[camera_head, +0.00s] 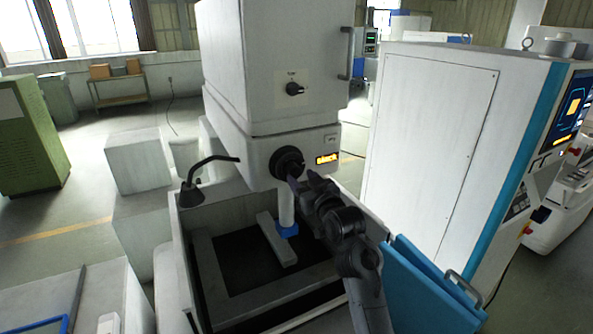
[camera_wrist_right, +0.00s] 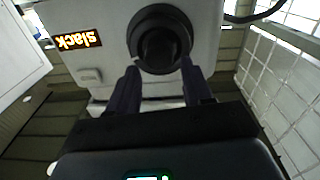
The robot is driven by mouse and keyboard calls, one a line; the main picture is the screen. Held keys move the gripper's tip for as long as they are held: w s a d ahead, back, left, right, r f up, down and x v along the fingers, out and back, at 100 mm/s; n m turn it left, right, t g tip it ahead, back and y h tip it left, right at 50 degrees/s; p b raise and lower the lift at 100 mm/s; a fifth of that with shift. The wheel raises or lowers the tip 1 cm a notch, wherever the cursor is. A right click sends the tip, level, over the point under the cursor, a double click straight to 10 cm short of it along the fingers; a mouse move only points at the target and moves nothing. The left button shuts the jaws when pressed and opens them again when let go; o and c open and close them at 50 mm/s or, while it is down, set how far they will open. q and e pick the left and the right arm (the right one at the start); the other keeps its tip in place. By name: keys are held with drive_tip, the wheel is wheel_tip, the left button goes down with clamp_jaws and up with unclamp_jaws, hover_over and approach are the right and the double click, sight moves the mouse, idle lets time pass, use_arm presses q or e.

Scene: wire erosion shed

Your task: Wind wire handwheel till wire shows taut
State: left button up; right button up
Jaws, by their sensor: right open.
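The black wire handwheel (camera_head: 287,162) is on the front of the machine's white head. It also shows in the right wrist view (camera_wrist_right: 160,42), with a round centre hub. My right gripper (camera_head: 297,182) is open at the wheel. In the wrist view its two dark fingers (camera_wrist_right: 160,74) stand apart at the near edge of the wheel, one on each side of the hub. I cannot tell whether they touch it. An orange display (camera_head: 327,158) is beside the wheel; in the wrist view the display (camera_wrist_right: 77,40) appears upside down and reads "slack". My left gripper is not in view.
A black rotary knob (camera_head: 294,89) sits higher on the head. A jointed lamp (camera_head: 194,192) is left of the wheel. Below is the open tank (camera_head: 203,262) with a grey bar (camera_head: 277,240) inside. A white cabinet (camera_head: 430,140) stands close on the right.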

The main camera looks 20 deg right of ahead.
sight(296, 172)
drive_tip(key=shift+w+a+p, duration=0.15)
drive_tip(key=shift+w+p, duration=0.35)
drive_tip(key=shift+w, duration=1.65)
drive_tip(key=shift+c, duration=0.2)
drive_tip(key=c, duration=0.7)
